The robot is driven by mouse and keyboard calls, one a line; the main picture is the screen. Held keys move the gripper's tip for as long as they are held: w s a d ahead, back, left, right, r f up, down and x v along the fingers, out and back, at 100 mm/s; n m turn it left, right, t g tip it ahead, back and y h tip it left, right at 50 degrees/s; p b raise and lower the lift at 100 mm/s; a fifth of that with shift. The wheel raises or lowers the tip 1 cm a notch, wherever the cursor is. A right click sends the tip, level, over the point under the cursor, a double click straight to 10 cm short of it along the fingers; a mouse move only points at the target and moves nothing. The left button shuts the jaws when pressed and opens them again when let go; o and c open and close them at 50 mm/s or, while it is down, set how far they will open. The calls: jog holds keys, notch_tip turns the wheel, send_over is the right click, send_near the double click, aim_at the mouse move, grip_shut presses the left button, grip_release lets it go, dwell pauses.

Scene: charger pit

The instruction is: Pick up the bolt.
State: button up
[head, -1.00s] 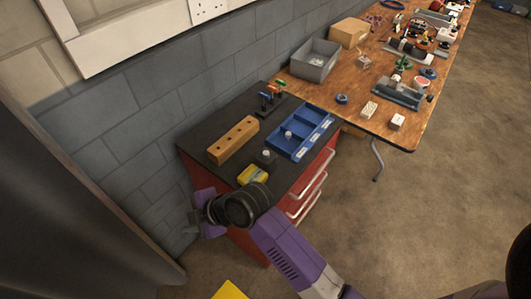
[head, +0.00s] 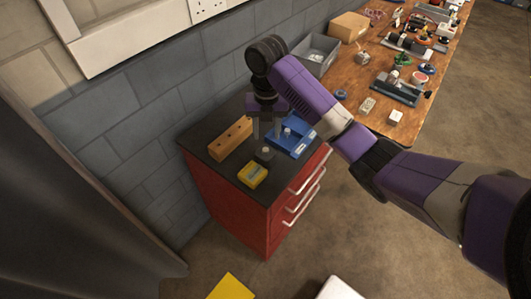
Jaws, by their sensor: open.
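My gripper (head: 266,133) points down over the red cabinet's dark top. Its two fingers are apart with nothing seen between them. A small dark block (head: 264,156) with a pale top sits just below the fingertips in the picture. It may hold the bolt, but it is too small to be sure. Another small pale, upright piece (head: 286,131) stands in the blue tray (head: 301,147), just right of the fingers. I cannot tell which of these is the bolt. My gripper and wrist hide part of the tray and the cabinet top behind it.
A wooden block with holes (head: 229,138) lies left of my gripper. A yellow box (head: 252,175) is near the cabinet's front edge. A grey bin (head: 317,54) and a cluttered wooden table (head: 378,75) stand beyond. A grey block wall (head: 150,120) runs along the left.

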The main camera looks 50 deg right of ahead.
aim_at(266, 149)
jog(key=f, duration=0.6)
jog(key=shift+a+f+p, duration=0.2)
jog(key=shift+p, duration=0.1)
grip_shut()
